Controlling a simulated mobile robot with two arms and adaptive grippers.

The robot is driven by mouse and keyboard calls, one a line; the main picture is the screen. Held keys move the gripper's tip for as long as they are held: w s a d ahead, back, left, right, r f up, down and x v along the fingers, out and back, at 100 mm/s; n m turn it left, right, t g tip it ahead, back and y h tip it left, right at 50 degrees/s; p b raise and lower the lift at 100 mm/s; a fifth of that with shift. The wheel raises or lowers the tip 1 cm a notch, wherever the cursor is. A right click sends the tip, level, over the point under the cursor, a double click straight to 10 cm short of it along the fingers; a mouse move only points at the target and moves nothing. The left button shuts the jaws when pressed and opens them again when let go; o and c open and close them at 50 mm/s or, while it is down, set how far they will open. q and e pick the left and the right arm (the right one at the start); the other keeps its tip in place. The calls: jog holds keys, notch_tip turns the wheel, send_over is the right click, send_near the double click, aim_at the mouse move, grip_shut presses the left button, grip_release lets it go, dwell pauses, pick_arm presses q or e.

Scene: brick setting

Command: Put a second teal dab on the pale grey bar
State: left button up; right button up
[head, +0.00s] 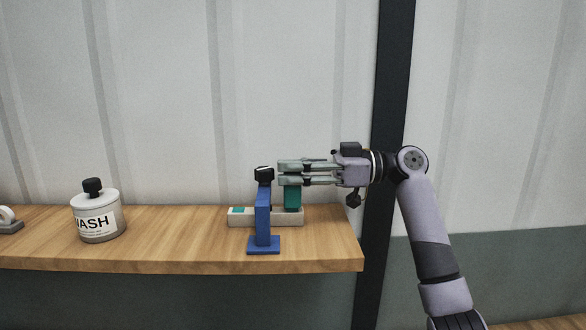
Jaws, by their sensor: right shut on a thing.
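The pale grey bar (288,219) lies on the wooden shelf. One teal dab (238,210) shows near its left end. My right gripper (284,172) reaches in from the right and is shut on a teal block-like tool (292,197). The tool hangs upright over the right part of the bar; its lower end looks to be at the bar's top, but I cannot tell if it touches. A blue stand (263,215) with a black top stands in front of the bar and hides its middle. My left gripper is not in view.
A white jar (98,214) marked "WASH" with a black knob stands to the left on the wooden shelf (180,250). A grey and white item (9,222) is cut off at the left edge. The shelf between jar and bar is clear. A dark post (386,90) rises behind my right arm.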

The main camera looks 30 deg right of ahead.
jog(key=shift+w+r+p, duration=0.15)
jog(key=shift+r+p, duration=0.6)
jog(key=shift+r, duration=0.4)
jog(key=shift+r+p, duration=1.3)
jog(key=shift+r, duration=1)
jog(key=shift+f, duration=0.15)
